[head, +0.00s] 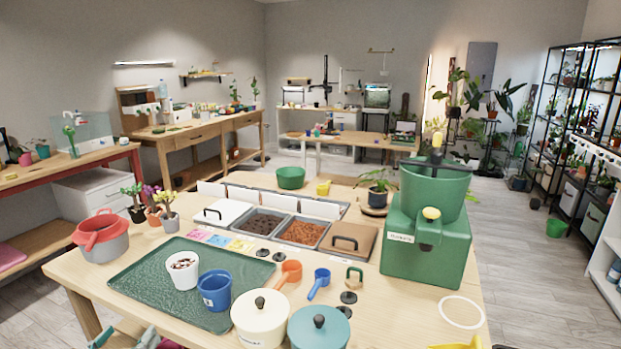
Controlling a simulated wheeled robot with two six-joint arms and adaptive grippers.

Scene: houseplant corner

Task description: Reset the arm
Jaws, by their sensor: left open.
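My left gripper (125,337) shows at the bottom edge of the head view, low in front of the wooden table's (90,276) front left edge. Only its upper tips show. The two fingers stand apart with nothing visible between them. The rest of the left arm is cut off by the frame. My right gripper cannot be made out. The green tray (140,283) on the table lies beyond the left gripper, apart from it. A white pot (183,274) and a blue pot (214,290) stand on the tray.
A cream lidded jar (260,322) and a teal lidded jar (319,332) stand at the front edge. A large green machine (428,235) stands at right. Soil bins (300,231) line the back. The tray's left half is clear.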

